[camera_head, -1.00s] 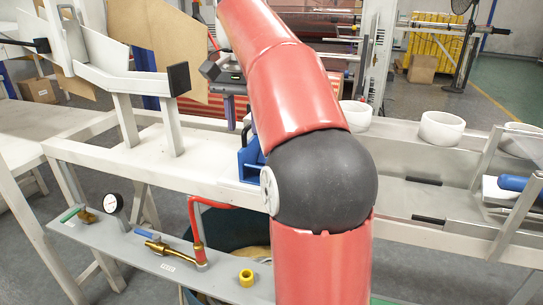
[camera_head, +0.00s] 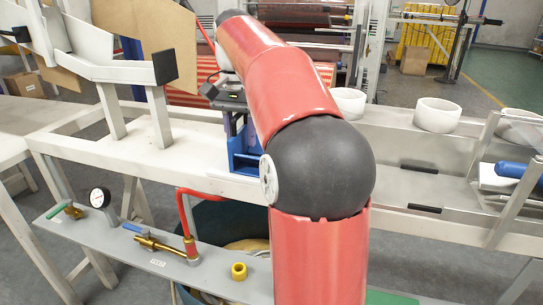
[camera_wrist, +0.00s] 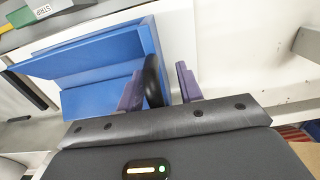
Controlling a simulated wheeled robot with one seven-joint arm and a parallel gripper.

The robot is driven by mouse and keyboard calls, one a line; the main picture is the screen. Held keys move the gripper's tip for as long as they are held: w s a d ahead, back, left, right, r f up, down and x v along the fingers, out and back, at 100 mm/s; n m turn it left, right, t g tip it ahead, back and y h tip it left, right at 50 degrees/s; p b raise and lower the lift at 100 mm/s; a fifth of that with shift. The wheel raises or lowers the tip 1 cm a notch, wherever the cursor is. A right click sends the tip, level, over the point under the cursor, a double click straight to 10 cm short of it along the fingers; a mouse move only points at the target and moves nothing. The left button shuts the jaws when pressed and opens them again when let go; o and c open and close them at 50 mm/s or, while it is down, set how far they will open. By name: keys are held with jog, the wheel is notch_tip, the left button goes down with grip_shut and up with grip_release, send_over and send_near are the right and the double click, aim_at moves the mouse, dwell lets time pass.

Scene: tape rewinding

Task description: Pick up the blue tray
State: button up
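The blue tray (camera_wrist: 92,62) lies in the upper left of the wrist view, with an open, angled shape. In the head view a blue part of it (camera_head: 243,160) shows on the white frame, partly hidden behind my arm. My gripper (camera_wrist: 159,88) has two purple fingers spread apart at the tray's right-hand side. The left finger overlaps the tray in the picture and the right finger is beyond its wall. A black rounded piece shows between the fingers; I cannot tell whether they touch anything. My gripper also shows in the head view (camera_head: 232,122).
White bowls (camera_head: 438,115) stand along the frame at the right. A grey shelf (camera_head: 120,245) with a gauge and valves is in front. A white slanted bracket (camera_head: 90,65) rises at the left.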

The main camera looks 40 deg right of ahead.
grip_shut()
jog(key=shift+r, duration=0.15)
